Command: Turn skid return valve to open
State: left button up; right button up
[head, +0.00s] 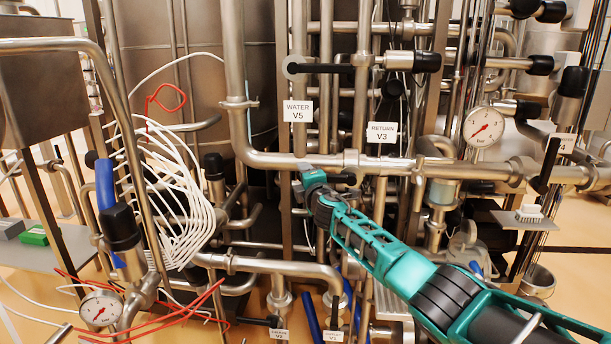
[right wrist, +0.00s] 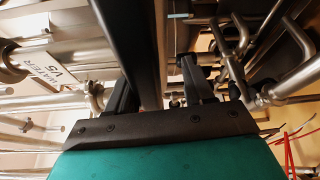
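The white tag reading RETURN V3 (head: 381,132) hangs at the centre of the head view, above a horizontal steel pipe. A black handle (head: 342,178) shows just below that pipe, beside my right gripper; I cannot tell for sure that it belongs to V3. My right gripper (head: 308,168) is at the pipe, below the WATER V5 tag (head: 297,111). In the right wrist view its two black fingers (right wrist: 160,92) are apart, with a long black bar (right wrist: 128,40) passing between or just beyond them. Contact is unclear. My left gripper is out of view.
Steel pipes crowd around the gripper. A pressure gauge (head: 483,126) is to the right, another (head: 101,310) at lower left. White cables (head: 175,200) and red wires (head: 190,310) hang at left. The V5 tag also shows in the wrist view (right wrist: 55,72).

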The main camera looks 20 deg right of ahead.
jog(key=shift+o, duration=0.6)
jog(key=shift+a+f, duration=0.15)
jog(key=shift+f, duration=0.35)
jog(key=shift+s, duration=0.15)
jog(key=shift+s+r+p, duration=0.2)
jog(key=shift+s+p, duration=0.3)
jog(key=shift+p, duration=0.4)
jog(key=s+p, duration=0.1)
jog(key=s, duration=1)
jog(key=shift+s+a+r+p, duration=0.2)
jog(key=shift+s+r+p, duration=0.1)
jog(key=shift+r+p, duration=0.15)
